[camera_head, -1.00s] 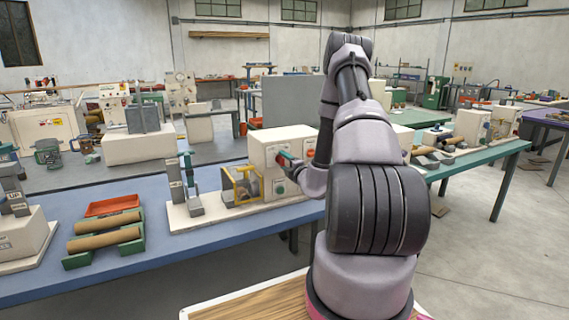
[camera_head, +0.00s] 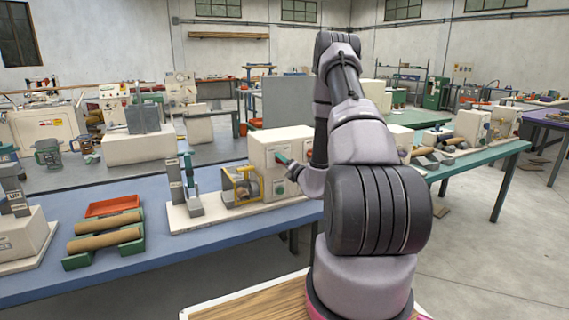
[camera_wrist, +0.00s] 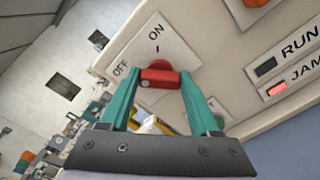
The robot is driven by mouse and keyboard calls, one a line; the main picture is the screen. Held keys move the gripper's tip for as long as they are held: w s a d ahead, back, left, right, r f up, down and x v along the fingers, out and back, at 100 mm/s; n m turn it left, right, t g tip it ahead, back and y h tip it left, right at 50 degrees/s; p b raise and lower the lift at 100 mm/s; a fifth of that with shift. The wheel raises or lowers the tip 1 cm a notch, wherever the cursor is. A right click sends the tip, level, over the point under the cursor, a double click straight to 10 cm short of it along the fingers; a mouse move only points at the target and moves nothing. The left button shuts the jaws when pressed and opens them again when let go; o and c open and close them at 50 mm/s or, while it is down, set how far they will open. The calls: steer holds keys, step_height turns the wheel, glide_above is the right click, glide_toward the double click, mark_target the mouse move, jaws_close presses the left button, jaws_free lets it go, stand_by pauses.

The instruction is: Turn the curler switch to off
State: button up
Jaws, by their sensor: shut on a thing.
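The curler switch (camera_wrist: 160,77) is a red knob on a pale plate marked ON at the top and OFF at the left in the wrist view. My gripper (camera_wrist: 158,84) has its two teal fingers on either side of the knob and is shut on it. The knob's bar lies crosswise between the fingertips, its left end towards the OFF mark. In the head view the cream curler housing (camera_head: 268,150) stands on the blue bench, with my teal fingers at its front face. My arm hides the housing's right side.
RUN and JAM lamps (camera_wrist: 277,88) sit right of the switch, the JAM lamp lit red. A yellow guard frame (camera_head: 242,185) stands left of the housing. An orange tray (camera_head: 112,205) and a green rack with brown rolls (camera_head: 103,240) lie further left on the blue bench (camera_head: 185,258).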

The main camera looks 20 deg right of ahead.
steer(key=shift+f, duration=0.1)
stand_by(0.3)
steer(key=o, duration=1.4)
steer(key=shift+c, duration=0.2)
steer(key=s, duration=1.1)
steer(key=shift+d, duration=0.2)
